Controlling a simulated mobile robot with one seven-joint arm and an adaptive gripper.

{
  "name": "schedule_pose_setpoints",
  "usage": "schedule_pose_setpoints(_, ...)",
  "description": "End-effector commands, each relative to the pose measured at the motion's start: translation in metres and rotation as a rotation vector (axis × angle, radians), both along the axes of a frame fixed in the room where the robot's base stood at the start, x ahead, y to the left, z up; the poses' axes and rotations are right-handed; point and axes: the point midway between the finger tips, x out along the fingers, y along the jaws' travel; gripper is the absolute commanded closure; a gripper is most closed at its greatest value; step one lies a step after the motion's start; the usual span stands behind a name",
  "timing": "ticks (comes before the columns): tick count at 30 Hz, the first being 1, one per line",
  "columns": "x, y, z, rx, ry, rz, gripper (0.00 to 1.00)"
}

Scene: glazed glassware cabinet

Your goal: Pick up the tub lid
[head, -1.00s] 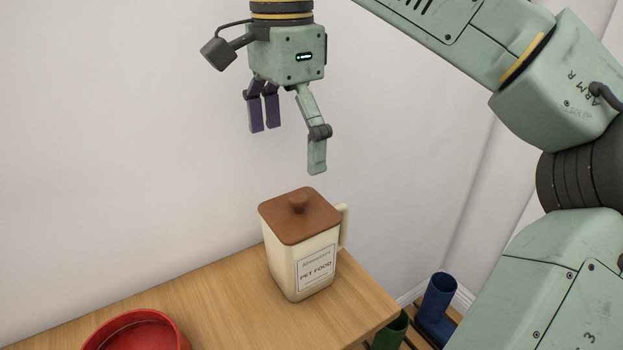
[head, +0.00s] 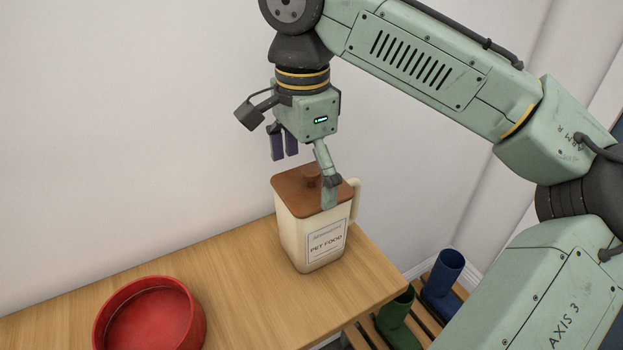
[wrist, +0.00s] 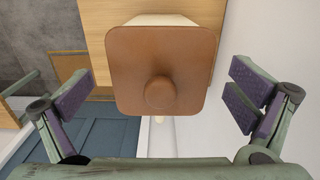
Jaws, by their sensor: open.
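The brown tub lid (head: 296,184) sits on top of the cream pet food tub (head: 297,240) and has a round knob (head: 313,172) in its middle. The tub stands upright on the wooden table, its handle on the right. My gripper (head: 305,178) is open and empty above the lid. In the head view its nearer finger overlaps the lid's front right part; I cannot tell whether it touches. In the wrist view the lid (wrist: 135,60) and knob (wrist: 160,92) lie between the spread fingers (wrist: 158,112), with gaps on both sides.
A red bowl (head: 196,320) stands on the wooden table (head: 245,290) at the left front. A white wall (head: 120,120) rises close behind the tub. Green (head: 395,320) and blue (head: 442,285) boots stand on a slatted rack past the table's right edge.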

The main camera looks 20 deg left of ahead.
Motion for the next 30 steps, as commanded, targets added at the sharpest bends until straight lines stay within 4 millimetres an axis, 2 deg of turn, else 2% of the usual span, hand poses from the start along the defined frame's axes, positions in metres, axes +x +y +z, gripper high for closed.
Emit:
schedule_pose_setpoints(8, 0.0002, 0.0002, -0.0030, 0.001, -0.001, -0.001, 0.01)
schedule_pose_setpoints(30, 0.0001, 0.0001, -0.0030, 0.000, 0.000, 0.000, 0.51)
